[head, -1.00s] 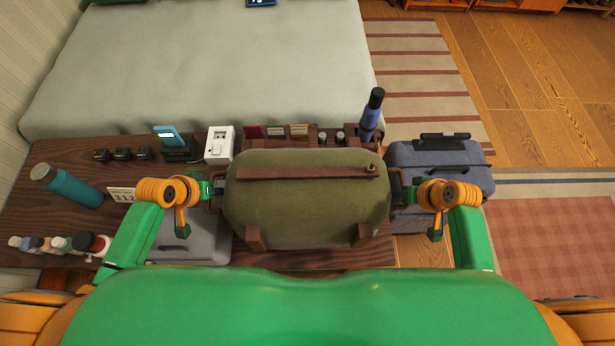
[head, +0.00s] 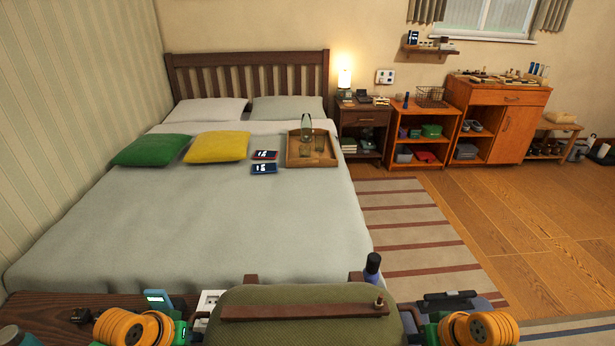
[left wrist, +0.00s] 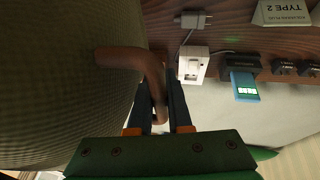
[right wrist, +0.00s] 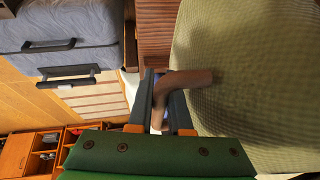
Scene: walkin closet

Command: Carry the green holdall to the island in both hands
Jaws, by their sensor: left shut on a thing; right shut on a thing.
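The green holdall (head: 300,322) has a brown strap across its top and a brown loop handle at each end. It is at the bottom middle of the head view, and its lower part is out of that view. My left gripper (left wrist: 160,118) is shut on the left end handle (left wrist: 140,62). My right gripper (right wrist: 160,118) is shut on the right end handle (right wrist: 190,78). The holdall lies between the two grippers. The island cannot be made out in these views.
A dark wooden bench (head: 50,303) with a blue-screened device (head: 158,299) and a white socket box (left wrist: 193,62) is close by. A bed (head: 200,220) lies beyond. Open floor (head: 500,220) lies right of the striped rug (head: 405,225).

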